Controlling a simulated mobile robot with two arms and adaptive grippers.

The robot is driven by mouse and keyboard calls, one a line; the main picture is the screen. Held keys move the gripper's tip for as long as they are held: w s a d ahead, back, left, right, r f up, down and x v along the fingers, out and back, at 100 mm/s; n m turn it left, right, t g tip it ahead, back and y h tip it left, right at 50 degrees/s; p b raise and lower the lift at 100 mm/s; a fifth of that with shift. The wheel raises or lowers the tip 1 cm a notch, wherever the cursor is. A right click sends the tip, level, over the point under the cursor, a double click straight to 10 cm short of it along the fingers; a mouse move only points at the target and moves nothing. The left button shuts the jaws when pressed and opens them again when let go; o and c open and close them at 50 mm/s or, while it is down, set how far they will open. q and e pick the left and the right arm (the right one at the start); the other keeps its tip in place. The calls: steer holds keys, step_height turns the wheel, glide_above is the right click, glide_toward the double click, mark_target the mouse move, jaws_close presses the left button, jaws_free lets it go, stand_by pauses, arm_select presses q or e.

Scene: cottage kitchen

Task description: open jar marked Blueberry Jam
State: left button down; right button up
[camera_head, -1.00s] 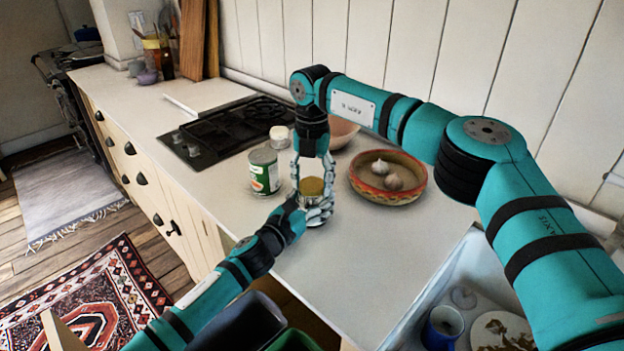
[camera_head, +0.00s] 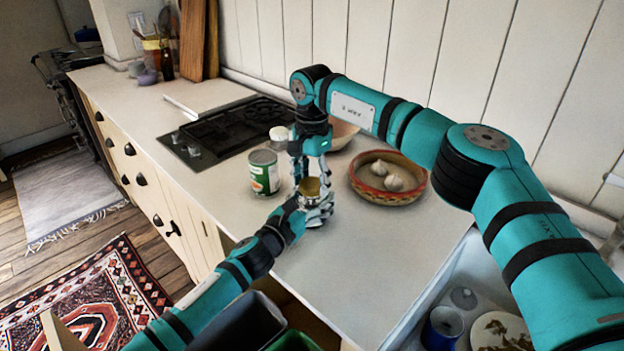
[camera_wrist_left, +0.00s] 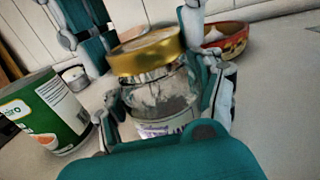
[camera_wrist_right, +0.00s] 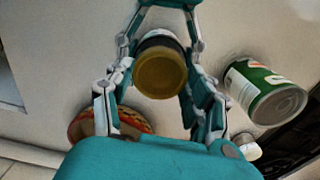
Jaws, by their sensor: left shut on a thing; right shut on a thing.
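A glass jar with a gold lid (camera_head: 310,187) stands upright on the counter. In the left wrist view its clear body (camera_wrist_left: 165,92) shows a pale label low down, whose writing I cannot read. My left gripper (camera_head: 316,212) is shut on the jar body from the front left. My right gripper (camera_head: 309,181) points down from above, shut on the lid with a finger at either side. The right wrist view shows the lid (camera_wrist_right: 160,73) from above, between the fingers. The lid sits on the jar's mouth; I cannot tell whether it is loose.
A green-labelled can (camera_head: 264,173) stands close left of the jar. A red-rimmed bowl (camera_head: 388,196) with garlic is to the right, and a pale bowl (camera_head: 342,134) behind. A small white-topped jar (camera_head: 279,135) stands near the hob (camera_head: 225,130). The front right counter is clear.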

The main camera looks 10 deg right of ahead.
mark_target(313, 183)
steer(key=n, duration=0.4)
steer(key=shift+r, duration=0.2)
stand_by(0.4)
steer(key=shift+r, duration=0.9)
steer(key=shift+r, duration=0.1)
steer(key=shift+r, duration=1.95)
arm_select(q)
steer(key=shift+c, duration=0.3)
jaws_free()
